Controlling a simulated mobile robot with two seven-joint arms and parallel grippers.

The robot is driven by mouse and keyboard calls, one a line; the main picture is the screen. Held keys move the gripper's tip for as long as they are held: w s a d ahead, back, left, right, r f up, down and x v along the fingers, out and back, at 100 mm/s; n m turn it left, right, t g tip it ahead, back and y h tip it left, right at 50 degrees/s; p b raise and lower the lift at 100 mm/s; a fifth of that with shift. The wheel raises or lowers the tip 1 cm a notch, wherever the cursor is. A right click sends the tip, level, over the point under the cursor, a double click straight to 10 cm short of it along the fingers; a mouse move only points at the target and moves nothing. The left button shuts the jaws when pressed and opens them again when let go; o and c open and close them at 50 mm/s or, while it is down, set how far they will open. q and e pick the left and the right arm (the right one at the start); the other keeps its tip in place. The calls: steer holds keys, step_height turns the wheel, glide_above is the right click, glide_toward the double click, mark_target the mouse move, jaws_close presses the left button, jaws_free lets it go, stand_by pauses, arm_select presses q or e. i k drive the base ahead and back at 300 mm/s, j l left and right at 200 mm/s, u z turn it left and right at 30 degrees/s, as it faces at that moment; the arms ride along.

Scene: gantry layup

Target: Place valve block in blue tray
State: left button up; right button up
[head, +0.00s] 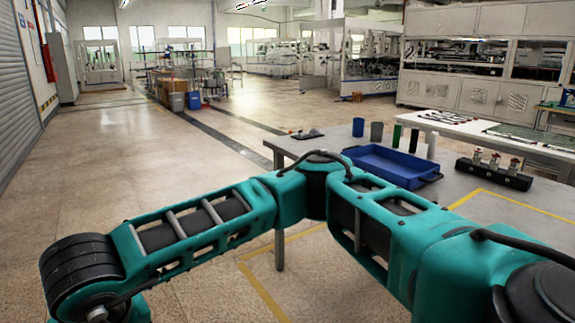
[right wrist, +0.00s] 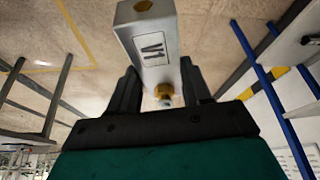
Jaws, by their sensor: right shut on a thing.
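The valve block (right wrist: 152,45) is a light grey block with a "V1" label and brass fittings, seen in the right wrist view. My right gripper (right wrist: 160,84) is shut on it, one dark finger on each side. The block shows bare floor behind it. The blue tray (head: 388,161) lies on the grey table in the head view and its visible inside looks empty. My teal arm crosses in front of the tray's near side and the table. Neither gripper shows in the head view, and my left gripper is not seen.
The grey table (head: 510,208) also bears a black rack (head: 494,174) with several small valve-like parts right of the tray. Blue (head: 358,127), grey (head: 376,133), dark green (head: 397,136) and white (head: 432,146) cylinders stand behind the tray. Open floor (head: 120,175) lies left.

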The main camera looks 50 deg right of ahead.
mark_target(392, 168)
steer(key=z, duration=1.25)
steer(key=i+z, duration=0.5)
steer(key=i, duration=0.25)
